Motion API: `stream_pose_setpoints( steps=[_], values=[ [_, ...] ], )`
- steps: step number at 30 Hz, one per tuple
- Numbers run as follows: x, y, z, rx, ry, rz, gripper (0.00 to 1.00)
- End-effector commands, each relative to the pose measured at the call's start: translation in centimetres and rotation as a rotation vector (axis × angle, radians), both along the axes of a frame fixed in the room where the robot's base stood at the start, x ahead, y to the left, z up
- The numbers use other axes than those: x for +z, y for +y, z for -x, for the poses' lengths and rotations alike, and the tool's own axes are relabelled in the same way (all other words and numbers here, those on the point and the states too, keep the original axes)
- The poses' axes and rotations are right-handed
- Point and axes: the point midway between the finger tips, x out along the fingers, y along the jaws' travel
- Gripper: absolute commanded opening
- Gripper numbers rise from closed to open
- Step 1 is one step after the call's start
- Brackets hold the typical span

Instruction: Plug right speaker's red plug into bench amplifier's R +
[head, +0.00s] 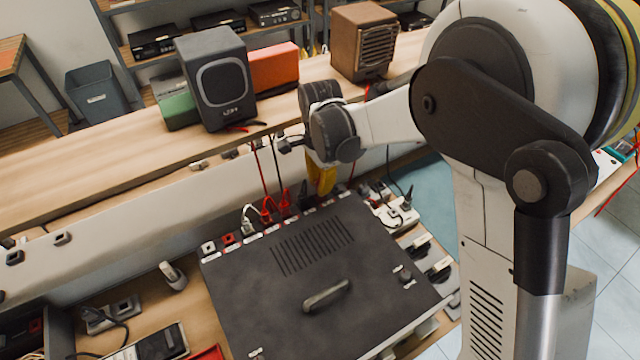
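The bench amplifier (370,270) is a dark box with a slotted vent and a handle on top, low in the middle. A row of terminals runs along its far edge, with small white labels too small to read. Red plugs (268,208) on thin cables stand at that row. A dark grey speaker (215,75) stands on the bench at left, and a brown slatted speaker (362,42) stands further right.
The long wooden bench (90,165) crosses behind the amplifier. A green box (175,105) and an orange box (274,67) flank the grey speaker. Sockets and adapters (395,210) crowd the amplifier's right side. A phone-like device (160,342) lies at lower left.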

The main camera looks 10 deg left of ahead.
Motion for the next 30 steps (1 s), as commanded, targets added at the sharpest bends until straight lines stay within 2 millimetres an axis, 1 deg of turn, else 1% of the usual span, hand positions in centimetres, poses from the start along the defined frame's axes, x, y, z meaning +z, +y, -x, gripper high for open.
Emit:
stream_pose_setpoints(
  steps=[30],
  values=[
    [-1.3,0.0,0.0,0.0,0.0,0.0,0.0]
  ],
)
